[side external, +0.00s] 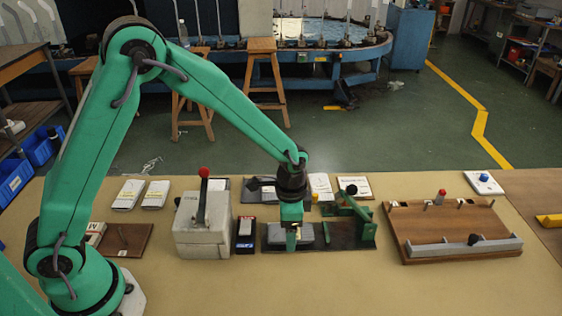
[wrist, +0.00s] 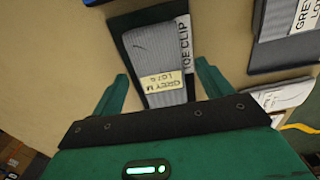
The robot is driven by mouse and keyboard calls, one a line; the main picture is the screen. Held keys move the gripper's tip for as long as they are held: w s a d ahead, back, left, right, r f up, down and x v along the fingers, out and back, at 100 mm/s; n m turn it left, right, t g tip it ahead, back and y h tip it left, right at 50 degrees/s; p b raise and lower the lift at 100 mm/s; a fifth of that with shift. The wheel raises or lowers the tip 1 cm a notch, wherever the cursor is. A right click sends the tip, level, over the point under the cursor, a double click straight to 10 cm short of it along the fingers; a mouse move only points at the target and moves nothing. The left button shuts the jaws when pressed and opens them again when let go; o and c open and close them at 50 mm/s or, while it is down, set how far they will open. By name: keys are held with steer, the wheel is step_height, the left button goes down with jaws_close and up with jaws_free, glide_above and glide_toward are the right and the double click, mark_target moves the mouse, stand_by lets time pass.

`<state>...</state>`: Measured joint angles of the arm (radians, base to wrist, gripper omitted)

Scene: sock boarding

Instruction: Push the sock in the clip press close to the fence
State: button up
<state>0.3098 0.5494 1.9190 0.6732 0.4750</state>
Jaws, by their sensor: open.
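A grey sock (side external: 290,235) lies flat on the dark base plate (side external: 350,240) of the press with the green lever (side external: 348,205). In the wrist view the sock (wrist: 160,50) carries a yellow label reading GREY M, and a white TOE CLIP strip (wrist: 185,40) runs along its right edge. My gripper (side external: 292,240) points down at the sock. In the wrist view my open gripper (wrist: 162,76) has one finger on each side of the sock's near part. I cannot tell whether either finger touches it. I cannot make out which part is the fence.
A grey box (side external: 202,230) with a red-knobbed lever stands left of the press. A small black-and-red box (side external: 246,235) stands between them. A wooden board (side external: 420,225) with a grey rail (side external: 463,248) lies to the right. Packs lie behind. The front table is clear.

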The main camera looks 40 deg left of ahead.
mark_target(303, 231)
steer(key=shift+f, duration=0.2)
steer(key=c, duration=1.1)
steer(key=shift+o, duration=0.2)
steer(key=shift+w+d, duration=0.1)
steer(key=shift+d, duration=0.05)
steer(key=shift+w+d, duration=0.9)
steer(key=shift+w, duration=0.05)
steer(key=o, duration=1)
steer(key=shift+o, duration=0.2)
